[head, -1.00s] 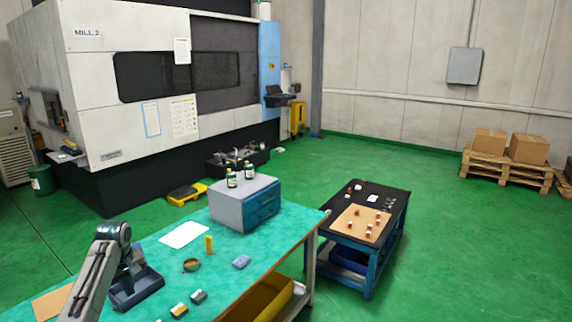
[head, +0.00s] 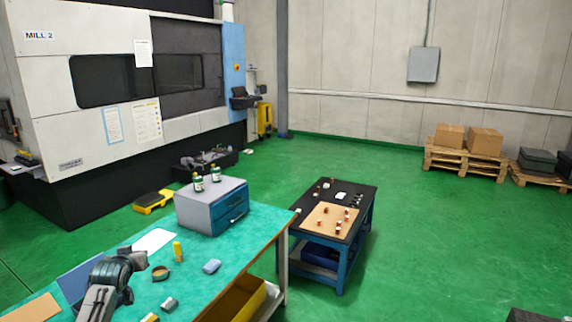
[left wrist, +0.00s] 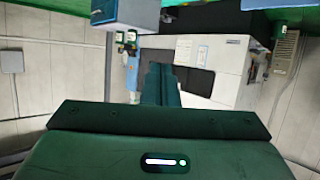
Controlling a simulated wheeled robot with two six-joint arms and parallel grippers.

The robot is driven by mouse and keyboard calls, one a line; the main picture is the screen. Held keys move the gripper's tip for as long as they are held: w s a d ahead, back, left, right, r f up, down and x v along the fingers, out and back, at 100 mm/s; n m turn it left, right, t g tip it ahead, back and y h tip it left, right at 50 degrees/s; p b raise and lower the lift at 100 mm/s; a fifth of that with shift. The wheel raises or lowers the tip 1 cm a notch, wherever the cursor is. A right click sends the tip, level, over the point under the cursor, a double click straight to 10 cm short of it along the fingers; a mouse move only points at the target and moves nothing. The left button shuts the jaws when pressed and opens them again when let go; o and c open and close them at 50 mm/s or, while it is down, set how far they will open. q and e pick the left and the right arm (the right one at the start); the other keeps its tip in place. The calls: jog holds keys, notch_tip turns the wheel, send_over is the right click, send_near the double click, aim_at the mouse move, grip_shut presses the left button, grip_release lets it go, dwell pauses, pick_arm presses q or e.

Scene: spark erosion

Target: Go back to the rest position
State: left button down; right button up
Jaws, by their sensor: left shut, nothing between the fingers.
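My left arm (head: 112,280) comes in at the lower left of the head view, over the near part of the teal workbench (head: 225,268). My left gripper (left wrist: 161,68) shows in the left wrist view with its two dark fingers together and nothing between them. That view is upside down, and the fingers point towards the mill. I cannot make out the fingertips in the head view. My right arm and gripper are in neither view.
On the workbench are a grey drawer cabinet (head: 205,205) with two bottles, a yellow block (head: 178,251), a round container (head: 160,273) and small blocks. A dark-topped cart (head: 363,198) stands to the right. Green floor (head: 430,245) is clear beyond it.

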pick_arm(q)
notch_tip(320, 180, up, 10)
jog(key=w+d+m+t, duration=0.1)
jog(key=w+m+t, duration=0.1)
jog(key=m+t, duration=0.35)
jog(key=s+d+f+g+b, duration=0.15)
jog(key=s+f, duration=0.25)
jog(key=f, duration=1)
jog(key=s+f+n+g+b, duration=0.15)
jog(key=s+f, duration=0.25)
jog(key=f, duration=1.1)
jog(key=s+d+f+g+b, duration=0.1)
jog(key=s+f+g+b, duration=0.3)
jog(key=f, duration=1)
jog(key=s+d+f+g+h+b, duration=0.1)
jog(key=s+d+f+g+b, duration=0.15)
jog(key=s+f, duration=1.95)
jog(key=s+d+f+g+b, duration=0.1)
jog(key=s+d+f+g, duration=0.1)
jog(key=s+f, duration=0.5)
jog(key=s+d+f+g+b, duration=0.2)
jog(key=s+f, duration=0.6)
jog(key=s, duration=1.1)
jog(key=s+d+f+g+h+b, duration=0.1)
jog(key=s+d+f+g, duration=0.2)
jog(key=s+f, duration=0.5)
jog(key=s+d, duration=0.1)
jog(key=s, duration=0.5)
jog(key=shift+d+g, duration=0.15)
jog(key=shift+g, duration=0.25)
